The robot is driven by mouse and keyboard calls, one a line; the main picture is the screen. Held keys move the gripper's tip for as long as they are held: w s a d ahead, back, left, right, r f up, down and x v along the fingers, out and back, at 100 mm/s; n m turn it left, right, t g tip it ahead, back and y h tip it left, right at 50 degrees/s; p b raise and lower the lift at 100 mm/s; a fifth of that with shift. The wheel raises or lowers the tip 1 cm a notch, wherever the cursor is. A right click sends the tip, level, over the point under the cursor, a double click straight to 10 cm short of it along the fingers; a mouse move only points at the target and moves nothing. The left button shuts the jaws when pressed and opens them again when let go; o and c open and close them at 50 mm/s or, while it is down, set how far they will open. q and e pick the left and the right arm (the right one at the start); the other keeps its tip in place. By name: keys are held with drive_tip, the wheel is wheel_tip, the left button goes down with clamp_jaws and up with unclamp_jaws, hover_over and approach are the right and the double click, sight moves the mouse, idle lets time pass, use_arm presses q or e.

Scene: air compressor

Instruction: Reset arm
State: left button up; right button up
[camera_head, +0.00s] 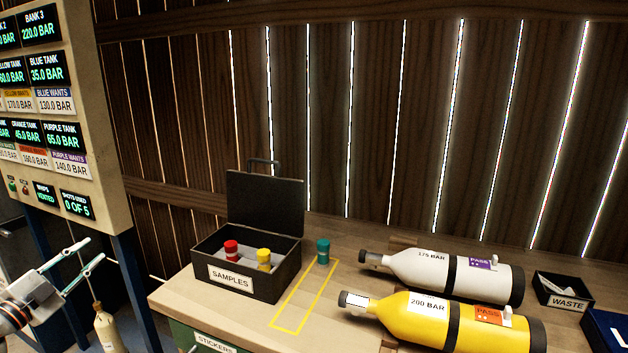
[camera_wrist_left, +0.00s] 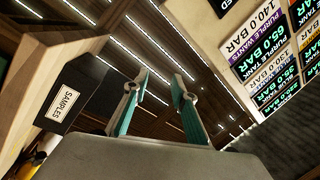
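My left gripper (camera_head: 86,255) is at the far left of the head view, below the gauge panel and left of the table. Its two fingers are spread, with nothing between them. In the left wrist view the same gripper (camera_wrist_left: 157,85) shows teal finger pads standing apart with an empty gap. No object touches it. My right gripper is in neither view.
An open black samples box (camera_head: 248,262) holds red and yellow capped items. A teal one (camera_head: 323,251) stands beside it. A white bottle (camera_head: 445,274) and yellow bottle (camera_head: 450,318) lie at right. The gauge panel (camera_head: 60,110) rises above my left gripper.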

use_arm(q)
drive_tip(key=a+f+n+g+y, duration=0.5)
drive_tip(key=a+y, duration=0.4)
drive_tip(key=a, duration=0.4)
drive_tip(key=s+d+f+h, duration=0.2)
drive_tip(key=s+d+f, duration=0.2)
drive_tip(key=d+f, duration=0.55)
drive_tip(key=s+d+f+h, duration=0.2)
drive_tip(key=s+d+f, duration=0.2)
drive_tip(key=d+f, duration=0.55)
drive_tip(key=s+d+f+n+g+h, duration=0.1)
drive_tip(key=s+d+f, duration=0.5)
drive_tip(key=s+d, duration=0.25)
drive_tip(key=s+d+f+n+g+h, duration=0.1)
drive_tip(key=s+d+f+g+h, duration=0.1)
drive_tip(key=s+d+f, duration=0.7)
drive_tip(key=s+d+r+n+p, duration=0.1)
drive_tip(key=s+d+r+p, duration=0.1)
drive_tip(key=s+d, duration=0.3)
drive_tip(key=s+d+r+n+h+p, duration=0.1)
drive_tip(key=s+d+r+p, duration=0.1)
drive_tip(key=d, duration=0.6)
drive_tip(key=shift+s+d+r+g, duration=0.3)
drive_tip(key=shift+s+r, duration=0.45)
drive_tip(key=shift+s, duration=0.6)
